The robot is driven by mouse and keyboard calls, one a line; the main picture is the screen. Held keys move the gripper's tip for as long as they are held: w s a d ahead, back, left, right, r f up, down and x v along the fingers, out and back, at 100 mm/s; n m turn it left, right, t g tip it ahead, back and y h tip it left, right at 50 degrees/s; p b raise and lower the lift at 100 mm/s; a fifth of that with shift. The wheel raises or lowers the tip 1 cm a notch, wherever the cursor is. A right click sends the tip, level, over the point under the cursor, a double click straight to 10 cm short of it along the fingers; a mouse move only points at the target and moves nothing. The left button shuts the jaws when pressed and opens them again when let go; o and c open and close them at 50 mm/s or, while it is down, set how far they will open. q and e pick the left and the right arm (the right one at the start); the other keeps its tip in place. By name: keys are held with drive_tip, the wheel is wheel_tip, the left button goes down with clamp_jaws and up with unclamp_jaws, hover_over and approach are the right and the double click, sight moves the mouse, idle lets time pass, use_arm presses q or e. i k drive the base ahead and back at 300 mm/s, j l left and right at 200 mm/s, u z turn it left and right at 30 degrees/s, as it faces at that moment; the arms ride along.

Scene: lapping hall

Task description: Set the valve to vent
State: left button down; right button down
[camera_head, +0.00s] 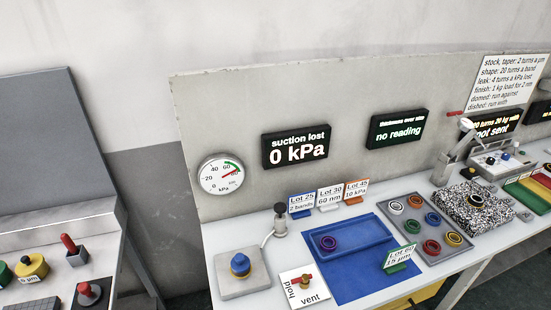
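The valve is a small red handle (302,279) on a white square plate (290,296) at the front of the bench. The plate reads "hold" along its left side and "vent" along its lower side. The handle is small, and I cannot tell for sure which word it points at. A round dial gauge (221,174) in kPa hangs on the back panel, its red needle towards the right. A dark display (296,147) reads "suction lost 0 kPa". Neither of my grippers is in view.
Left of the valve is a grey block with a blue knob (240,265). Right of it lies a blue mat (345,288) with a blue tray (350,236) holding a purple ring. A black-topped post (280,210) stands behind. A grey tray (410,208) holds several coloured rings.

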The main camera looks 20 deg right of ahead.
sight(304, 278)
drive_tip(key=z, duration=0.9)
